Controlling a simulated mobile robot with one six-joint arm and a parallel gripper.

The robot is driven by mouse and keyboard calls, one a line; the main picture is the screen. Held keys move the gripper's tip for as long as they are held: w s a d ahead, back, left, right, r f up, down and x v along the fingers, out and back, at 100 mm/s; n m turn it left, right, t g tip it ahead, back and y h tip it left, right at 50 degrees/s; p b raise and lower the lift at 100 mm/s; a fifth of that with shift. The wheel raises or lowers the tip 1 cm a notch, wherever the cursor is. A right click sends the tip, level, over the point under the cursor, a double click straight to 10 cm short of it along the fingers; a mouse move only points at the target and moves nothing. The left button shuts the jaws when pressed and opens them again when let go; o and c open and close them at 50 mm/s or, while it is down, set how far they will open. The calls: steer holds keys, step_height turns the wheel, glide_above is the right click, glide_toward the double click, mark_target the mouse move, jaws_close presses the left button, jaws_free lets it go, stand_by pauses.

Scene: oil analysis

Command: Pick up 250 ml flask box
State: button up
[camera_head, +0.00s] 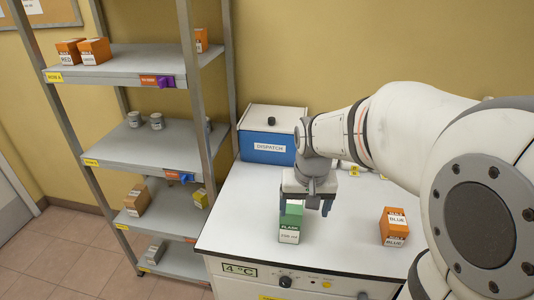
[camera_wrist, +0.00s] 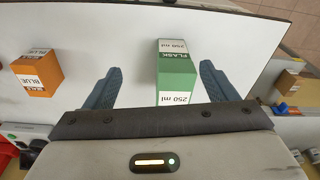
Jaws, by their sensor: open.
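The 250 ml flask box (camera_head: 291,222) is green and white, labelled FLASK, and stands on the white counter. It also shows in the wrist view (camera_wrist: 176,72), where it lies between my gripper's two blue fingers with a gap on both sides. My gripper (camera_head: 306,208) is open and is over the box in the head view, pointing down. Its fingers also show in the wrist view (camera_wrist: 158,88). The top of the box is partly hidden by a finger in the head view.
An orange box labelled BLUE (camera_head: 393,227) stands to the right on the white counter (camera_head: 245,215). A blue and white DISPATCH box (camera_head: 268,140) stands at the back. A grey shelf rack (camera_head: 150,146) with several small boxes stands at the left. The counter left of the flask box is clear.

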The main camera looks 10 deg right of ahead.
steer(key=m+g+p, duration=0.1)
steer(key=m+p, duration=0.1)
steer(key=p, duration=0.2)
glide_above(292, 203)
steer(key=w+d, duration=0.1)
steer(key=w, duration=0.1)
steer(key=shift+s+f, duration=0.2)
steer(key=shift+f, duration=0.2)
steer(key=shift+w+f, duration=0.15)
steer(key=shift+f, duration=0.1)
step_height(292, 203, down, 8)
steer(key=shift+a+r+p, duration=0.15)
steer(key=shift+r+p, duration=0.05)
steer(key=shift+p, duration=0.7)
steer(key=shift+c, duration=0.3)
steer(key=c, duration=1.2)
